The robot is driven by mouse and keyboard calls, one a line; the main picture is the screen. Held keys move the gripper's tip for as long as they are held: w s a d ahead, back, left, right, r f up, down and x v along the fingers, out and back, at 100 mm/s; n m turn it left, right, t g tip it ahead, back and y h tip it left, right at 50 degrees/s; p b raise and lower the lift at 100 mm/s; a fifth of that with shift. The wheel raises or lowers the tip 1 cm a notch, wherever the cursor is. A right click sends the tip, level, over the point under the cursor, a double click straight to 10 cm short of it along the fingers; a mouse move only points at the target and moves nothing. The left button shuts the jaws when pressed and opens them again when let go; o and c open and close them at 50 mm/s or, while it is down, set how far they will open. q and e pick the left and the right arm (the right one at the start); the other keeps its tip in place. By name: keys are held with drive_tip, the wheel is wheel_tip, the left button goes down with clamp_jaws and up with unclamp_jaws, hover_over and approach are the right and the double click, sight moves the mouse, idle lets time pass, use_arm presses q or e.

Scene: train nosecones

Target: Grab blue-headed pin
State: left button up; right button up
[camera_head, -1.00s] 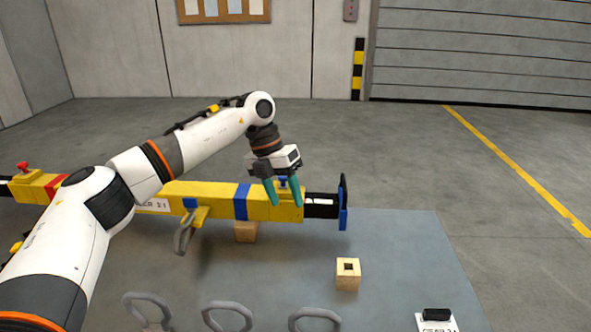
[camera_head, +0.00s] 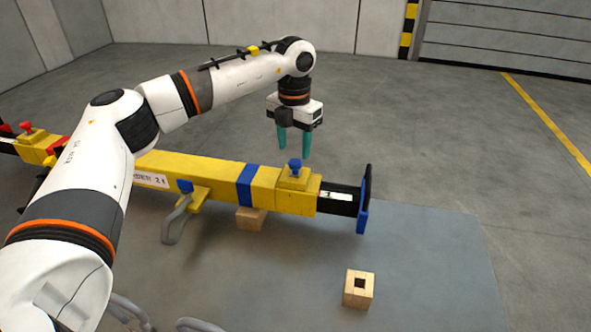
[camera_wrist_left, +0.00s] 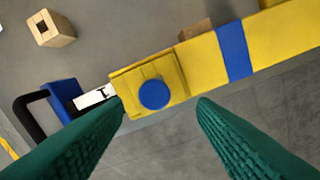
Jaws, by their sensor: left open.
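A blue-headed pin (camera_head: 295,165) stands upright in a yellow block near the right end of the long yellow beam (camera_head: 210,170). In the left wrist view its round blue head (camera_wrist_left: 154,94) shows between the fingertips, on the yellow block. My left gripper (camera_head: 294,150) is open, with green fingers pointing down. Its fingertips appear close above or behind the pin; the exact gap cannot be told. Nothing is held. A second blue head (camera_head: 185,186) sits lower on the beam's near side, above a grey loop handle. My right gripper is not in view.
A wooden block with a square hole (camera_head: 358,289) stands on the grey mat (camera_head: 440,260). A wooden support (camera_head: 252,218) is under the beam. A blue end plate (camera_head: 364,205) stands at the beam's right end. Red-headed pin (camera_head: 25,127) at far left.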

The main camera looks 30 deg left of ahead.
sight(295, 162)
use_arm(q)
drive_tip(key=f, duration=0.2)
drive_tip(key=f+p, duration=0.1)
drive_tip(key=f, duration=0.2)
drive_tip(key=shift+s+d+f, duration=0.2)
drive_tip(key=shift+f, duration=0.15)
drive_tip(key=shift+c, duration=0.3)
drive_tip(key=c, duration=0.9)
